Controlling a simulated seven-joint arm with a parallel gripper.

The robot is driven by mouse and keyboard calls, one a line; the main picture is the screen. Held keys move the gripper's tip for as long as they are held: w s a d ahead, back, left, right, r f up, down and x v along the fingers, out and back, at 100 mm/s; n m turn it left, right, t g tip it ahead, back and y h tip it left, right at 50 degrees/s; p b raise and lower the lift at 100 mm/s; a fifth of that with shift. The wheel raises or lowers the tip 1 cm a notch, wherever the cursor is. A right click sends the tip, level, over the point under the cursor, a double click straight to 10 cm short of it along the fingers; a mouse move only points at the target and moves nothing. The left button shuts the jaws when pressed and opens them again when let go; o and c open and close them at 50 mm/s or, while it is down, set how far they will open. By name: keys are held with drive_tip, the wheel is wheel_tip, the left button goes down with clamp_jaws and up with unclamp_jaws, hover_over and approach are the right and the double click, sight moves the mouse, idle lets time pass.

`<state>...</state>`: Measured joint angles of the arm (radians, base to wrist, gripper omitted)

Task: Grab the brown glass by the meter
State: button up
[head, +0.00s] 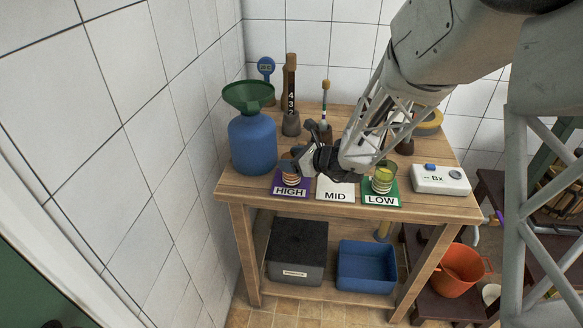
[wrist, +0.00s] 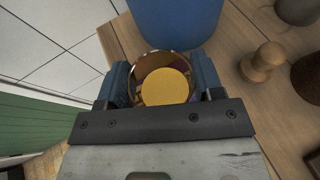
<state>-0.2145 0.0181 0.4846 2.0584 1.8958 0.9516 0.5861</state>
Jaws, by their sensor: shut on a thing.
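A brown glass (head: 291,175) with pale stripes is at the purple HIGH card (head: 290,191), at the left of the table's front. My gripper (head: 300,163) is shut on it, and partly hides it. In the wrist view the glass rim (wrist: 143,62) shows between my two fingers (wrist: 165,85), with a yellow disc inside. I cannot tell whether its base touches the card. The white meter box (head: 440,180) marked Bx stands at the table's right front. A yellow-green glass (head: 384,177) stands on the green LOW card (head: 380,199), nearer that box.
A blue jug (head: 253,143) with a green funnel (head: 248,95) stands just left of the held glass; it is close in the wrist view too (wrist: 178,22). A white MID card (head: 335,193) has no glass in view. A blue digital gauge (head: 266,67) and wooden-handled tools stand behind.

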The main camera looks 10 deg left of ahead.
drive_tip(key=shift+r, duration=0.45)
wheel_tip(320, 180, up, 17)
idle(1.8)
drive_tip(key=shift+r, duration=0.1)
idle(0.3)
